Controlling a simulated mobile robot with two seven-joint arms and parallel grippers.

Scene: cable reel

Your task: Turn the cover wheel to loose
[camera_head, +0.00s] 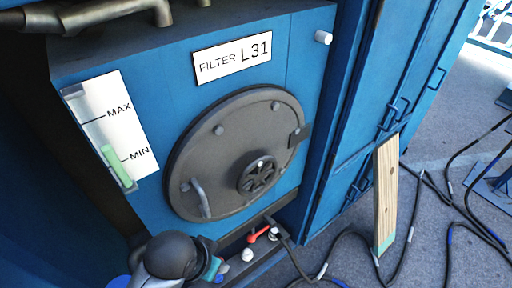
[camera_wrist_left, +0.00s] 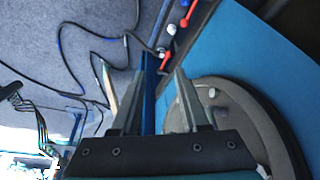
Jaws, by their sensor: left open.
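The cover wheel (camera_head: 258,175) is a small black spoked handwheel on the lower right of a round dark grey cover (camera_head: 225,130) in the head view. The cover lies flat against the blue housing, with a bar handle (camera_head: 201,198) at its lower left and a latch (camera_head: 299,136) at its right. My left wrist (camera_head: 172,256) is at the bottom of the head view, below the cover and apart from the wheel. In the left wrist view my left gripper (camera_wrist_left: 155,72) is open and empty. The cover (camera_wrist_left: 238,110) is partly behind it; I cannot make out the wheel there.
A red lever (camera_head: 259,235) and white knobs (camera_head: 247,255) sit on a ledge below the cover. A gauge marked MAX and MIN (camera_head: 111,125) and a FILTER L31 label (camera_head: 232,57) are on the housing. A wooden plank (camera_head: 386,190) leans at right; black cables (camera_head: 408,215) lie on the floor.

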